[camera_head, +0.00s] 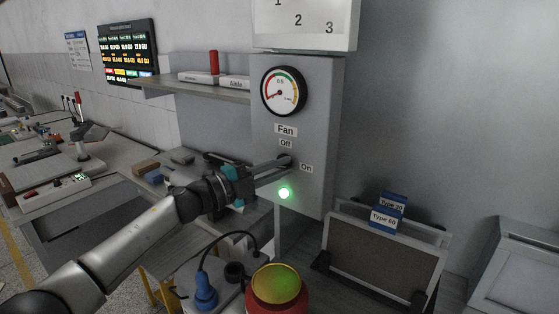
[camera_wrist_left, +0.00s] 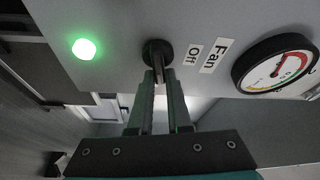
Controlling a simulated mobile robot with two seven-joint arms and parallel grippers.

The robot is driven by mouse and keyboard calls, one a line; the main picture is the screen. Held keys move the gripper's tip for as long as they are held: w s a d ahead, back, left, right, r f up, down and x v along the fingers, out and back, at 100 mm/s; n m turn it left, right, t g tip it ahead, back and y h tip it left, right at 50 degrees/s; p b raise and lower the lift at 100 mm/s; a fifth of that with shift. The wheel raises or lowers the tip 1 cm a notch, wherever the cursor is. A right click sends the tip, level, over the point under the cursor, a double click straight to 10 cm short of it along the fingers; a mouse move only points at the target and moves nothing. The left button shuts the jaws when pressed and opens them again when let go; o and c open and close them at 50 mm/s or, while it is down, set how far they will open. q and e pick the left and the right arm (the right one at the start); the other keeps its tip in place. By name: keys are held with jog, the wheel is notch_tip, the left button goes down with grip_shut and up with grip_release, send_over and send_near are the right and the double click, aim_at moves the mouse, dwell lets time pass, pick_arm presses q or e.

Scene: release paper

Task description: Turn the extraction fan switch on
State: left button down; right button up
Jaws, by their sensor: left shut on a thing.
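The fan switch (camera_head: 286,158) is a dark round knob on the front of the grey cabinet (camera_head: 318,120). The "Off" label (camera_head: 286,143) is above it and the "On" label (camera_head: 306,167) is to its right. My left gripper (camera_head: 280,166) reaches in from the left, shut on the switch's lever. In the left wrist view the fingertips (camera_wrist_left: 158,77) close on the lever in front of the round switch base (camera_wrist_left: 157,48). The fingers partly hide the lever, so its exact angle is hard to tell. A green lamp (camera_head: 285,193) glows below the switch. My right gripper is not in view.
A round gauge (camera_head: 283,91) sits above the "Fan" label. A shelf (camera_head: 190,90) projects left of the cabinet. Below stand a large button with a yellow-green top (camera_head: 277,284), a blue plug (camera_head: 205,291) with a cable, and a framed panel (camera_head: 376,262) at the right.

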pick_arm(q)
jog(key=shift+w+a+f+m+y+p, duration=0.15)
jog(key=shift+w+a+m+y+p, duration=0.15)
jog(key=shift+m+y+p, duration=0.5)
jog(key=shift+a+m+h, duration=0.1)
jog(key=shift+m+h, duration=0.2)
jog(key=shift+m, duration=0.1)
jog(key=c, duration=1.1)
grip_release()
jog(key=shift+o, duration=1.2)
jog(key=shift+w, duration=0.15)
jog(key=b+v, duration=0.2)
jog(key=v, duration=1.3)
jog(key=shift+a, duration=0.2)
